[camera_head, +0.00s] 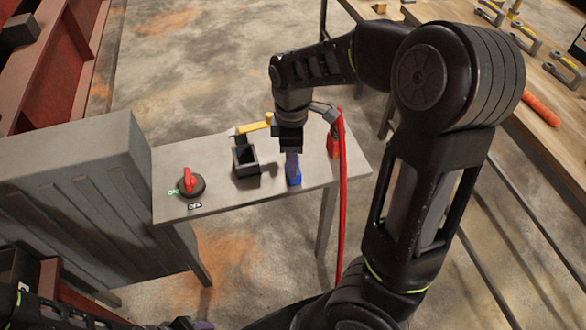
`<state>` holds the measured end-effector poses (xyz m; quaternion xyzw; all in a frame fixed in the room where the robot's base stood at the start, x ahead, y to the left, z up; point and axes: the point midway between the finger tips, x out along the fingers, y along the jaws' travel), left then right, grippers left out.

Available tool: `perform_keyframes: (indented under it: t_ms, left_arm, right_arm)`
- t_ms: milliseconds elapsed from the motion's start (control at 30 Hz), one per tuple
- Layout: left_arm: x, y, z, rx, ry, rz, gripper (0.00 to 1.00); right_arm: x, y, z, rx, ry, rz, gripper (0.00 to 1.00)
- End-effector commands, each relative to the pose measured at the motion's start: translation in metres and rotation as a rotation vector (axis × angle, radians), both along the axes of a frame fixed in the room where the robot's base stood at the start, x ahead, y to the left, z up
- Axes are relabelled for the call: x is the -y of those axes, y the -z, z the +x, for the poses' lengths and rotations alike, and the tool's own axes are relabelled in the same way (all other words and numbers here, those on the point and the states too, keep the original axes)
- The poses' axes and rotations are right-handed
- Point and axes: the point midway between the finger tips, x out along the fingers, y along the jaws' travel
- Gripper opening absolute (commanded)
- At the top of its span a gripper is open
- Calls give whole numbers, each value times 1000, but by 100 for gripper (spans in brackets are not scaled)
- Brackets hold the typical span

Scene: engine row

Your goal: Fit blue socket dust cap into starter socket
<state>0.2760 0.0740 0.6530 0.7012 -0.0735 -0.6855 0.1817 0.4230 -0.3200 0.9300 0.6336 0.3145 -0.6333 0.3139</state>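The blue socket dust cap (294,180) is a small blue block with a paler upright stem, on or just above the grey table. My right gripper (291,151) points down over it, with its fingertips at the top of the stem, and appears shut on it. The fingers hide the stem's top. The starter socket (246,169) appears to be the dark square box with an open top, just left of the cap and apart from it. A yellow lever (254,128) shows behind the socket. At the bottom left edge only part of my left arm shows; its fingertips cannot be made out.
A rotary switch with a red handle (189,180) and ON/OFF labels sits on the left of the grey table (222,199). A red connector (332,146) with a hanging red cable (344,205) is right of the cap. A grey ribbed cabinet (85,200) adjoins the table's left. A wooden bench with tools stands right.

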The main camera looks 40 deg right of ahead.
Motion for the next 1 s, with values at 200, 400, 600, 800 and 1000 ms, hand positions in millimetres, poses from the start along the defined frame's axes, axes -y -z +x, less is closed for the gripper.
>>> perform_keyframes:
  t_ms: [200,400,600,800,1000]
  left_arm:
    - [0,0,0,0,0,0,54]
    - [0,0,0,0,0,0,54]
    - [0,0,0,0,0,0,54]
    - [0,0,0,0,0,0,54]
    - [0,0,0,0,0,0,54]
  right_arm:
    - [0,0,0,0,0,0,41]
    - [0,0,0,0,0,0,24]
    - [0,0,0,0,0,0,8]
    - [0,0,0,0,0,0,0]
    - [0,0,0,0,0,0,0]
